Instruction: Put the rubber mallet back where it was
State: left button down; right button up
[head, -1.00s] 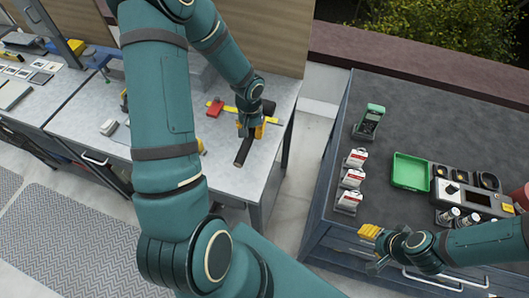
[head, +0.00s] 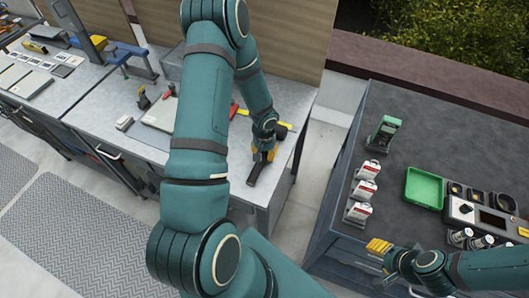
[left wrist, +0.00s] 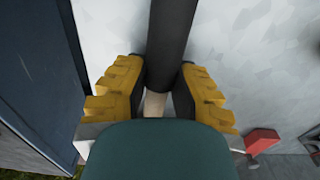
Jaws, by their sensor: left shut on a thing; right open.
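The rubber mallet lies along the right part of the grey workbench (head: 215,180). Its dark handle (head: 257,173) points to the front, and a black part that looks like its head (head: 281,131) shows behind my gripper. My left gripper (head: 264,154) is shut on the handle from above. In the left wrist view the dark handle (left wrist: 168,40) runs between the yellow fingers, with a pale section near the palm. I cannot tell whether the mallet touches the bench. My right gripper (head: 380,248) is open and empty by the dark cabinet's front edge.
A yellow bar (head: 244,112) with a red piece (head: 233,109) lies beside the mallet. A blue vise (head: 115,52) stands further left. On the dark cabinet top (head: 420,130) are a green tray (head: 424,188), a green meter (head: 384,133) and white-red packs (head: 365,180). A gap separates bench and cabinet.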

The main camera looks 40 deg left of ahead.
pick_arm(q)
jog(key=shift+r, duration=0.1)
jog(key=c, duration=0.9)
grip_release()
